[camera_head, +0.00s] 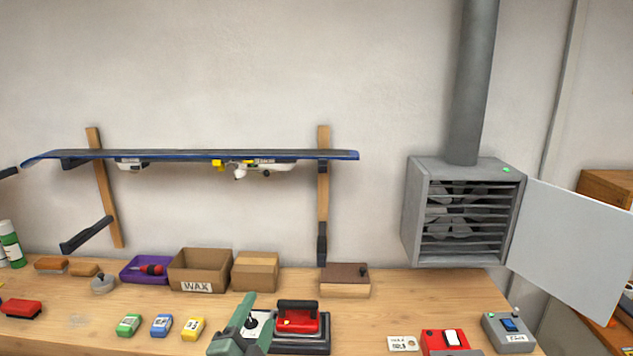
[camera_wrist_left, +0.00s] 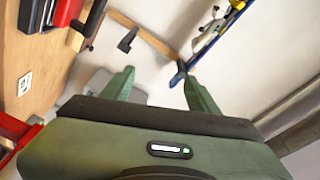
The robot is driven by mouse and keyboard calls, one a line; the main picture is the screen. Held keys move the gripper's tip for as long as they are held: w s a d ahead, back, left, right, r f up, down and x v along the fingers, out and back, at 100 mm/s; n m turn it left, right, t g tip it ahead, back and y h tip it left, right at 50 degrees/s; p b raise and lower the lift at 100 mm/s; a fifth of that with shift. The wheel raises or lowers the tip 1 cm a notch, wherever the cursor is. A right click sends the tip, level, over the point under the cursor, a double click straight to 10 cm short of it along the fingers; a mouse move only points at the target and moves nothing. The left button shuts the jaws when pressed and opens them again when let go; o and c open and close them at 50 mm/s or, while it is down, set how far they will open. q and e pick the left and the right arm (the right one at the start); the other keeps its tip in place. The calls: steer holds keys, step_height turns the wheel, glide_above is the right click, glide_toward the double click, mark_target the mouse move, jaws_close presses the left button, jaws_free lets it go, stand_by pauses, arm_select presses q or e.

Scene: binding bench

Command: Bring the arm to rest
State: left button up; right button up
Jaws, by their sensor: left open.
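My left gripper (camera_head: 253,318) is at the bottom middle of the head view, its green fingers pointing up and apart. In the left wrist view the two green fingers (camera_wrist_left: 155,86) stand open with nothing between them. In the head view it overlaps the left side of the red wax iron (camera_head: 297,320) on its dark base. I cannot tell whether it touches the iron's base. My right gripper is not in view.
The wooden bench (camera_head: 380,310) carries small wax blocks (camera_head: 161,325), a WAX box (camera_head: 200,272) and a red switch box (camera_head: 452,341). A snowboard (camera_head: 190,154) rests on wall brackets behind. A grey vented cabinet (camera_head: 414,210) has its door (camera_head: 570,240) open at right.

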arm_select(q)
steer(key=s+a+f+n+g+y, duration=0.2)
steer(key=s+a+f+n+g, duration=0.2)
steer(key=s+f, duration=0.25)
steer(key=s+a+f+n+g+y, duration=0.2)
steer(key=s+a+f+n+g, duration=0.1)
steer(key=s+f+n, duration=0.3)
steer(key=s+a+f+n+g+h, duration=0.15)
steer(key=s+f+g, duration=0.25)
steer(key=s, duration=0.7)
steer(key=s+f+n+g+y, duration=0.15)
steer(key=s+f+g, duration=0.25)
steer(key=s, duration=0.7)
step_height(320, 180, down, 37)
steer(key=g+h+b, duration=0.1)
steer(key=b, duration=1.1)
steer(key=s+a+f+b, duration=0.1)
steer(key=s+f+b, duration=0.4)
steer(key=s+f, duration=0.4)
steer(key=s+a+f+g+b, duration=0.1)
steer(key=s+f+b, duration=0.4)
steer(key=f, duration=1.3)
steer(key=s+a, duration=0.1)
steer(key=s, duration=0.3)
steer(key=shift+f, duration=0.4)
